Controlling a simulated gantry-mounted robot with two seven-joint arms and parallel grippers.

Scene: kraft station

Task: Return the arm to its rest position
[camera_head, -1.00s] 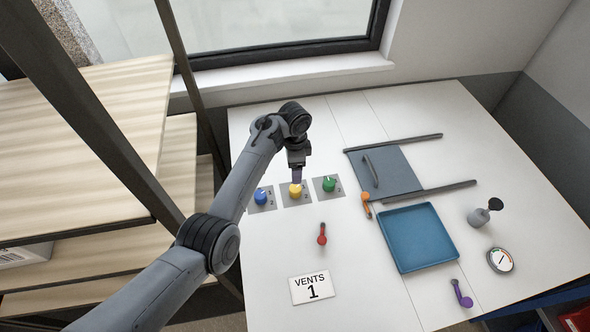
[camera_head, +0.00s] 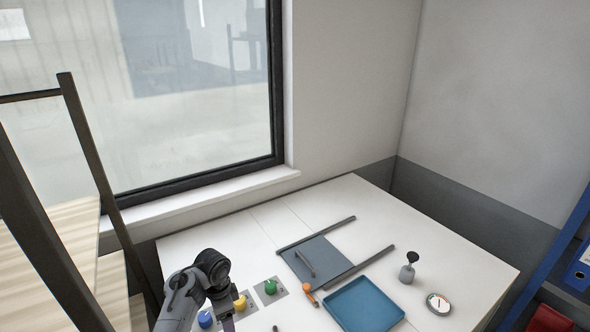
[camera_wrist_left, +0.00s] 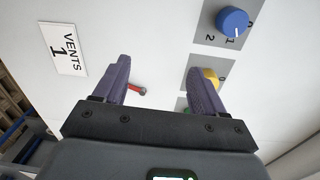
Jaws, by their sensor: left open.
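My left arm comes in at the lower left of the head view, and its gripper (camera_head: 228,324) is at the bottom edge, mostly cut off, close to the yellow knob (camera_head: 239,302). In the left wrist view my left gripper (camera_wrist_left: 160,88) has its two purple-grey fingers spread apart with nothing between them. The blue knob (camera_wrist_left: 232,21) stands clear of the fingers there, and the yellow knob (camera_wrist_left: 210,76) is partly hidden behind the right finger. The green knob (camera_head: 271,286) shows in the head view. My right gripper is in neither view.
A red-handled lever (camera_wrist_left: 137,90) and the VENTS 1 sign (camera_wrist_left: 64,49) show in the left wrist view. A blue tray (camera_head: 372,296), a grey panel between dark rails (camera_head: 311,262), an orange lever (camera_head: 309,293) and a gauge (camera_head: 438,304) are further right. The table's back is clear.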

